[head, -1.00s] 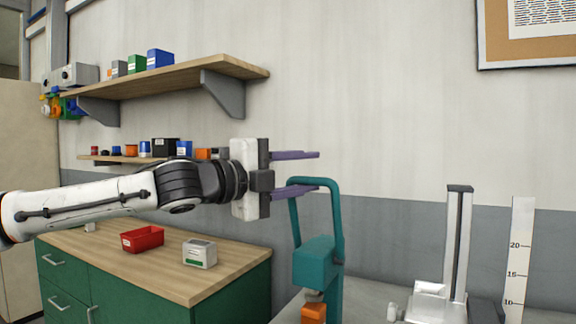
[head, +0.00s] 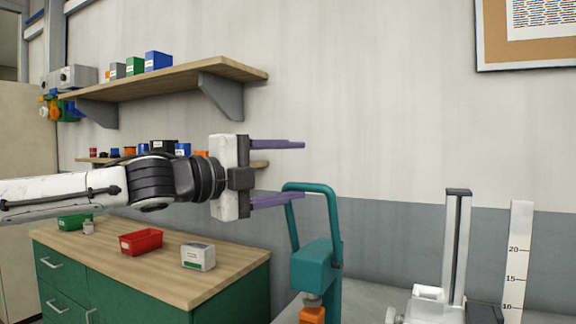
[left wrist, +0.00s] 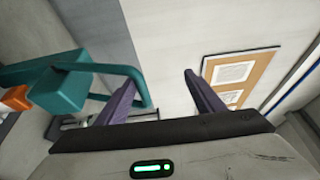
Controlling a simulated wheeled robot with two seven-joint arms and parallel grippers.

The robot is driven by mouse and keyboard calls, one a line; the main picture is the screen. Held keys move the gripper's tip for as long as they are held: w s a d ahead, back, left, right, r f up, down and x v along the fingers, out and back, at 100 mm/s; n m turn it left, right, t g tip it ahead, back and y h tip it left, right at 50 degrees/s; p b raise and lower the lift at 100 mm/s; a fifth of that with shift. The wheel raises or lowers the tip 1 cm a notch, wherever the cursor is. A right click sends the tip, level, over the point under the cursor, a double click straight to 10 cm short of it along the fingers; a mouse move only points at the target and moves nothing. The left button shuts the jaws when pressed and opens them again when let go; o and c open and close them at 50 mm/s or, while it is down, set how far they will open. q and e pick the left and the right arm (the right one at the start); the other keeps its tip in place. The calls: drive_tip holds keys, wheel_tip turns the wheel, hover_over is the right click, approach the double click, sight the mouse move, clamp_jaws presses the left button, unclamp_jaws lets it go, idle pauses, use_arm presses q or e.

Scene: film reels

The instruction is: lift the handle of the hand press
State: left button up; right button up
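The teal hand press (head: 317,265) stands at the lower middle of the head view. Its U-shaped handle (head: 312,187) rises above the body, and it also shows at the left of the left wrist view (left wrist: 105,68). My left gripper (head: 304,170) is open, with its two purple fingers spread one above the other and nothing between them. The lower finger is beside the handle's top in the head view, and the upper one is well above it. In the left wrist view one finger overlaps the handle; I cannot tell if they touch. My right gripper is out of view.
A column stand (head: 457,250) and a white scale (head: 519,260) stand right of the press. A green cabinet with a wooden top (head: 115,265) holds a red bin (head: 141,242) and a small box (head: 198,257). A wall shelf (head: 165,78) is above my left arm.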

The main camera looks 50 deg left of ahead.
use_arm(q)
drive_tip(key=shift+s+a+r+t, duration=0.15)
drive_tip(key=shift+r, duration=0.35)
drive_tip(key=shift+s+a+r+t, duration=0.1)
drive_tip(key=shift+a+r+t, duration=0.05)
drive_tip(key=shift+r, duration=0.35)
drive_tip(key=s, duration=0.5)
drive_tip(key=s+f, duration=0.1)
drive_tip(key=s, duration=0.1)
drive_tip(key=shift+s+a, duration=0.15)
drive_tip(key=shift+s, duration=0.25)
drive_tip(key=c, duration=0.3)
drive_tip(key=shift+s+f, duration=0.25)
drive_tip(key=shift+s, duration=0.25)
drive_tip(key=shift+s+f, duration=0.25)
drive_tip(key=shift+s, duration=0.25)
